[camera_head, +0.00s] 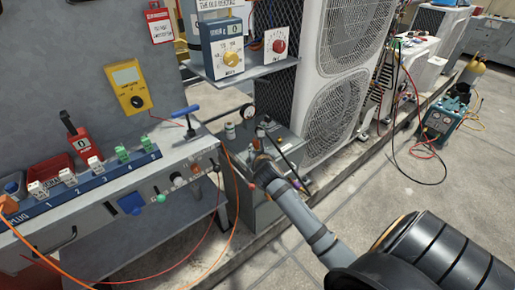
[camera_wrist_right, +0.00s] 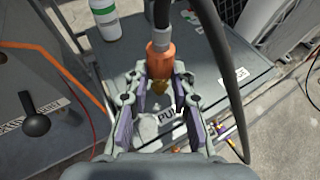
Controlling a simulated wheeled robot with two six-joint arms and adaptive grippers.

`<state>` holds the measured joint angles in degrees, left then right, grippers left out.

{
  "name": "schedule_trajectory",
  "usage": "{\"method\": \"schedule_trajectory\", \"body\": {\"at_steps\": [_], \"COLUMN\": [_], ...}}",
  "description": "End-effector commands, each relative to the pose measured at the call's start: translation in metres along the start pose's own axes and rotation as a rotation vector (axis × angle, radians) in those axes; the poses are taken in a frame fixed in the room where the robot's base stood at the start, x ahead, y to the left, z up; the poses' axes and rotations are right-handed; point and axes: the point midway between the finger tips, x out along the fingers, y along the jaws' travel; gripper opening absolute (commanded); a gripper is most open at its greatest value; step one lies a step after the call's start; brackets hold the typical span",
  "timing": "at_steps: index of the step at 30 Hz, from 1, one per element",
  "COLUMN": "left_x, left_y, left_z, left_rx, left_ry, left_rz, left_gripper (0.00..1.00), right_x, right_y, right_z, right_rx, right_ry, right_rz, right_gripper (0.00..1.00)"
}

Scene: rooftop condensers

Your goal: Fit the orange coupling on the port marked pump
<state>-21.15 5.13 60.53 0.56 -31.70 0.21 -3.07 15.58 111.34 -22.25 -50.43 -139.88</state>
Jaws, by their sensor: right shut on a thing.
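The orange coupling (camera_wrist_right: 160,62) is at the end of a dark hose in the right wrist view. My right gripper (camera_wrist_right: 161,70) is shut on it, with one finger on each side. A brass-coloured fitting (camera_wrist_right: 158,87) shows just below the coupling; I cannot tell whether they are joined. A white label (camera_wrist_right: 171,115) under it shows the letters "PU", the rest hidden by a finger. In the head view my right gripper (camera_head: 261,160) is over the grey box (camera_head: 290,150) beside the condenser. My left gripper is not in view.
A second label (camera_wrist_right: 235,78) is on the box lid, with a dark hose crossing near it. A white bottle with a green band (camera_wrist_right: 105,18) stands behind. A workbench (camera_head: 165,165) stands at left, and a tall condenser (camera_head: 330,90) behind.

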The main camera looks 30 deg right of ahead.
Motion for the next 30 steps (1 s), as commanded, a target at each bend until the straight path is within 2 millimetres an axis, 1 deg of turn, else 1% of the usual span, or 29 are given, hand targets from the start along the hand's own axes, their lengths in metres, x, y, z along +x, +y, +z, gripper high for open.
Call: {"method": "schedule_trajectory", "body": {"at_steps": [19, 30], "left_x": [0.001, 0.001], "left_y": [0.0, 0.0], "left_z": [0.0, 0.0], "left_rx": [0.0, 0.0], "left_ry": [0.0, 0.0], "left_rz": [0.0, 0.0], "left_gripper": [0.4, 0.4], "right_x": [0.004, 0.005], "right_y": [0.0, 0.0], "right_z": [-0.011, -0.011], "right_rx": [-0.001, -0.001], "right_ry": [0.0, 0.0], "right_rz": [-0.001, 0.0], "right_gripper": [0.0, 0.0]}}
